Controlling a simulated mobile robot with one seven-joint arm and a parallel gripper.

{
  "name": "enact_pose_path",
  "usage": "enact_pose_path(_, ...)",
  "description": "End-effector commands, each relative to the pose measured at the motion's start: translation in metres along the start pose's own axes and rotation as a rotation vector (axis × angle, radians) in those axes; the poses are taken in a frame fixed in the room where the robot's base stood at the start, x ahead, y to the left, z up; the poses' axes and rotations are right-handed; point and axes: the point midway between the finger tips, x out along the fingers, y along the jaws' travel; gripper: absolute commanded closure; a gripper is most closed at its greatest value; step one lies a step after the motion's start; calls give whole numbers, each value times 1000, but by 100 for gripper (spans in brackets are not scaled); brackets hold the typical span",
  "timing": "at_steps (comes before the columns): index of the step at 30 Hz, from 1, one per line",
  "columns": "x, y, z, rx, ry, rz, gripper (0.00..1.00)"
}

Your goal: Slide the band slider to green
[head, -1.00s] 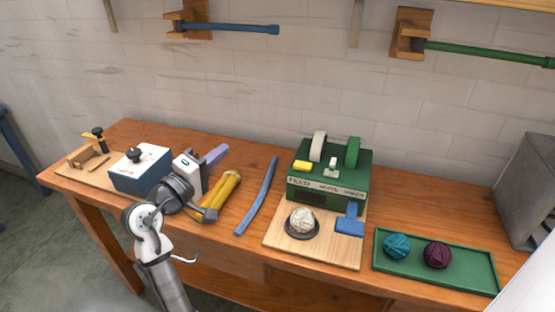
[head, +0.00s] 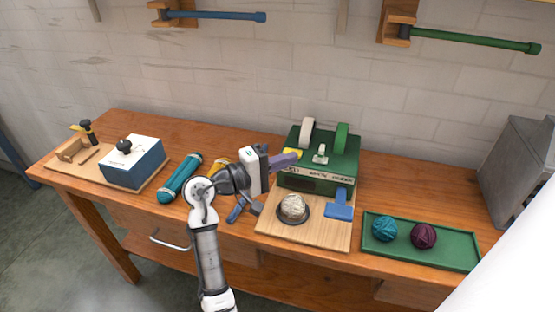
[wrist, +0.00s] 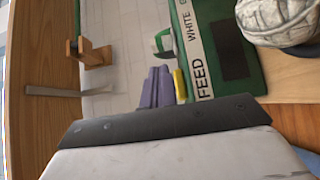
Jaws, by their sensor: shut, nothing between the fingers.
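The green feed machine (head: 318,183) stands on a pale board, with a white wheel (head: 307,133) and a green wheel (head: 341,136) on top. A small white slider knob (head: 320,153) sits on its top between and in front of the wheels. A yellow piece (head: 293,154) is at the top's left edge. My gripper (head: 296,156) is shut and empty at that left edge, by the yellow piece and left of the knob. Its purple fingers show together in the wrist view (wrist: 158,86), beside the yellow piece (wrist: 179,85) and the FEED label (wrist: 202,70).
A white wool ball (head: 293,207) sits in a dark dish before the machine, beside a blue paddle (head: 340,204). A green tray (head: 450,257) holds teal and purple balls. A teal skein (head: 181,178) and a partly hidden yellow one (head: 217,166) lie left. A blue-white box (head: 134,162) stands further left.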

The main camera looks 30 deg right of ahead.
Motion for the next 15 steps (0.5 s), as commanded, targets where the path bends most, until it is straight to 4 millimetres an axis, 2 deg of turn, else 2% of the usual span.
enact_pose_path(1,11,2,1,-2,-4,-2,100)
enact_pose_path(6,37,2,0,-1,-2,-1,100)
enact_pose_path(10,49,1,0,0,0,0,100)
enact_pose_path(15,54,0,0,0,2,-1,100)
